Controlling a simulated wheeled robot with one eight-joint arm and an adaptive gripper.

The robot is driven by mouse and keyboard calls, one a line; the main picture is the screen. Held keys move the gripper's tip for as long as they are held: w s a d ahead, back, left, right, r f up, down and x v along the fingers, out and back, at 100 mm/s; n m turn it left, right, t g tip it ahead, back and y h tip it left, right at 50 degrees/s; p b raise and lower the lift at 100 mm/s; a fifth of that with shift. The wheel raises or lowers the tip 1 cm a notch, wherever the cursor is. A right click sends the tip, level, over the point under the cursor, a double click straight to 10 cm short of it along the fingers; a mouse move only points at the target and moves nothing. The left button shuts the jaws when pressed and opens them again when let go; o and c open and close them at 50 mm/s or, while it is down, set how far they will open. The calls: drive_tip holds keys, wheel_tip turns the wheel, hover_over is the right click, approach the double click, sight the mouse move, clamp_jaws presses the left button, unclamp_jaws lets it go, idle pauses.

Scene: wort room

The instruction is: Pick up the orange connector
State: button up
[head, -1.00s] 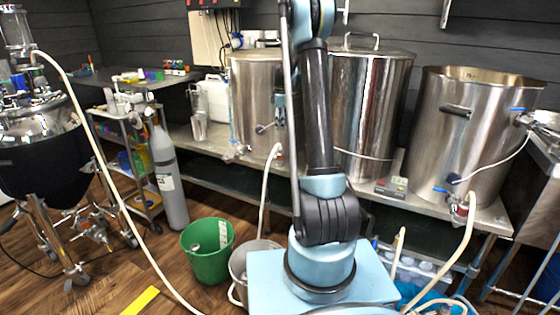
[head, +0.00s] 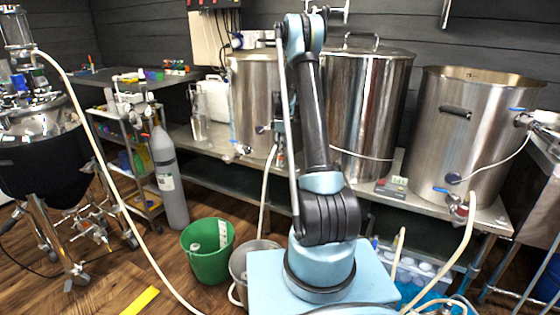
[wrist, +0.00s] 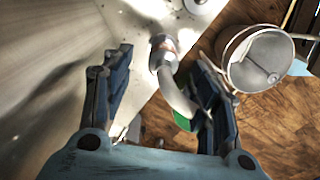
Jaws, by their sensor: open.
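An orange-brown connector (wrist: 164,43) shows in the wrist view, on the end of a pale hose (wrist: 176,92) beside the metal kettle. It lies ahead of and between my fingers, with clear gaps on both sides. My gripper (wrist: 165,58) is open and empty, one dark finger on each side of the hose. I cannot tell the exact depth between fingertips and connector. In the head view the pale hose (head: 267,185) rises to the left kettle (head: 248,100); its upper end and my gripper are mostly hidden by my arm.
A grey bucket (wrist: 233,70) stands on the wood floor below right of the hose. A green bucket (head: 208,265) is beside it. The steel bench (head: 205,146) carries the middle kettle (head: 365,115) and right kettle (head: 475,150). A grey gas cylinder (head: 167,185) stands at left.

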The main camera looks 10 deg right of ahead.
sight(280, 155)
drive_tip(key=shift+s+a+f, duration=0.1)
drive_tip(key=shift+f, duration=1.3)
drive_tip(key=shift+s+f, duration=0.1)
drive_tip(key=shift+f, duration=1.3)
drive_tip(key=c, duration=1.3)
